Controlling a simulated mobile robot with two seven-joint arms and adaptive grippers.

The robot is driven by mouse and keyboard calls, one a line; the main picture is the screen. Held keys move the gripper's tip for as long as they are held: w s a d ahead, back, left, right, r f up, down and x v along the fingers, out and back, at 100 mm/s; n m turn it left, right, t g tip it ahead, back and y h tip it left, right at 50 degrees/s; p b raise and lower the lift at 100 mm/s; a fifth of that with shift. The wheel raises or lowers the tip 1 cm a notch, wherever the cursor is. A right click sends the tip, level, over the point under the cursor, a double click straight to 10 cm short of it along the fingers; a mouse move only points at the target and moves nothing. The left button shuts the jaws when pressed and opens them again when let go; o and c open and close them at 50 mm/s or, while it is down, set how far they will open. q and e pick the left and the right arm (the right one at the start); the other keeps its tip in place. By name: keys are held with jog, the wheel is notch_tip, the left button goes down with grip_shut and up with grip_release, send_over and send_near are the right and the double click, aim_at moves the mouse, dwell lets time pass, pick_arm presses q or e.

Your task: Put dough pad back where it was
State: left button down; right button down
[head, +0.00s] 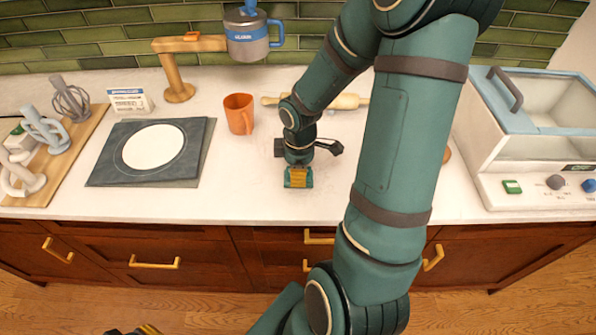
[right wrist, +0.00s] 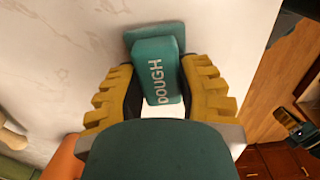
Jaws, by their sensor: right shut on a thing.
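In the head view my right gripper (head: 298,172) points down over the front middle of the counter, and a little teal shows at the fingertips. I cannot tell whether the pad touches the counter. My left gripper (head: 148,330) shows only as a yellow and black tip at the bottom edge; its opening is hidden.
A dark mat (head: 100,177) with a white disc lies left on the counter (head: 245,190). An orange mug (head: 239,113) and a rolling pin (head: 348,101) are behind my right gripper. A white appliance (head: 500,185) stands right; a board (head: 84,146) with whisks and hooks is far left.

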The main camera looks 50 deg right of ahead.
jog(key=shift+f, duration=0.15)
jog(key=c, duration=0.7)
grip_release()
jog(key=shift+r, duration=0.25)
notch_tip(320, 180, up, 12)
jog(key=p, duration=0.3)
jog(key=shift+s+d, duration=0.1)
jog(key=shift+f, duration=0.1)
